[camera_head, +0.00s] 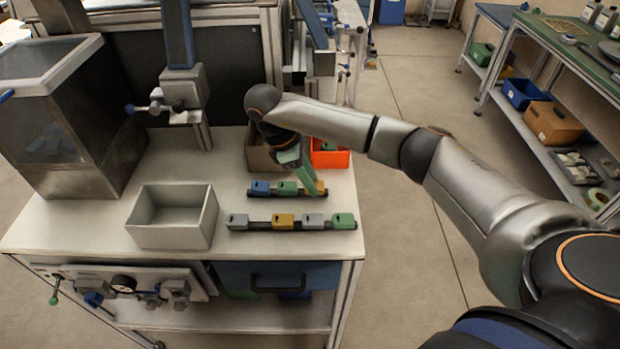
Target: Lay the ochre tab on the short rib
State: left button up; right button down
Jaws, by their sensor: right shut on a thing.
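The short rib (273,194) is a dark bar on the white worktop, the farther of two bars. A blue tab (260,187) and a green tab (287,188) sit on it. My right gripper (312,189) reaches down at the right end of this rib. It is shut on the ochre tab (320,188), which is partly hidden by the fingers. The tab is at the rib's right end, beside the green tab; I cannot tell whether it touches the rib. My left gripper is not in view.
A longer rib (263,224) nearer the front carries grey, ochre and green tabs. A grey open bin (172,238) stands to the left. An orange-red bin (331,158) and a brown bin (258,158) stand behind.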

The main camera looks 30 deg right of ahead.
jog(key=shift+f, duration=0.1)
jog(key=c, duration=0.6)
grip_release()
jog(key=shift+o, duration=0.2)
jog(key=v, duration=1.2)
jog(key=shift+w, duration=0.1)
